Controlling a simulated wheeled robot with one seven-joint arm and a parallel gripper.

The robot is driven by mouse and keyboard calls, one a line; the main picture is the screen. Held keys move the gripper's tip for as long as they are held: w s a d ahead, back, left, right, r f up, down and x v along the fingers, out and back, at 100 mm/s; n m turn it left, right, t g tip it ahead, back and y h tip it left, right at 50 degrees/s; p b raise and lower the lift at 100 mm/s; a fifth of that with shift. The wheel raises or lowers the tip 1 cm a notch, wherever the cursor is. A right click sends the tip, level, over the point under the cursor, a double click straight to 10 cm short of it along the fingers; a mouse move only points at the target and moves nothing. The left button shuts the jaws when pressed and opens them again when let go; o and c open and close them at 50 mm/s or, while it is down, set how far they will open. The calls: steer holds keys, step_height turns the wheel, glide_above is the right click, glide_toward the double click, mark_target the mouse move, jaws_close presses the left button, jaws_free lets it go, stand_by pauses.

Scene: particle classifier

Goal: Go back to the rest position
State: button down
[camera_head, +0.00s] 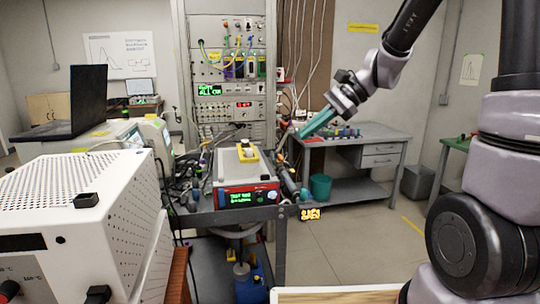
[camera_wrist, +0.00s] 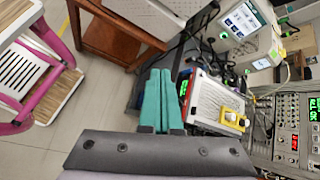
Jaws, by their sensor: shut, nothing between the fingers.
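My gripper (camera_head: 306,131) is held up in the air in the head view, in front of the grey workbench and to the right of the instrument cart. Its teal fingers lie together and hold nothing. In the wrist view the two teal fingers (camera_wrist: 160,82) are side by side and closed, pointing toward the cart area. My arm comes down from the top right of the head view. A red-and-white instrument (camera_head: 246,180) with a yellow part on top sits on the cart, left of my gripper. It also shows in the wrist view (camera_wrist: 212,103), right of the fingers.
A white perforated box (camera_head: 125,215) fills the lower left. A black laptop (camera_head: 88,98) and an equipment rack (camera_head: 228,80) stand behind. The grey workbench (camera_head: 385,140) with small items is behind my gripper. A teal bin (camera_head: 320,187) sits under it. Floor at right centre is clear.

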steer(key=s+d+r+n+t+h, duration=0.6)
steer(key=s+d+r, duration=0.3)
steer(key=s+d, duration=0.3)
steer(key=d+h, duration=0.1)
steer(key=d, duration=0.2)
steer(key=shift+s+r+n+t+h, duration=0.2)
steer(key=shift+s+n+t+h, duration=0.1)
steer(key=shift+s+n+t, duration=0.1)
stand_by(0.4)
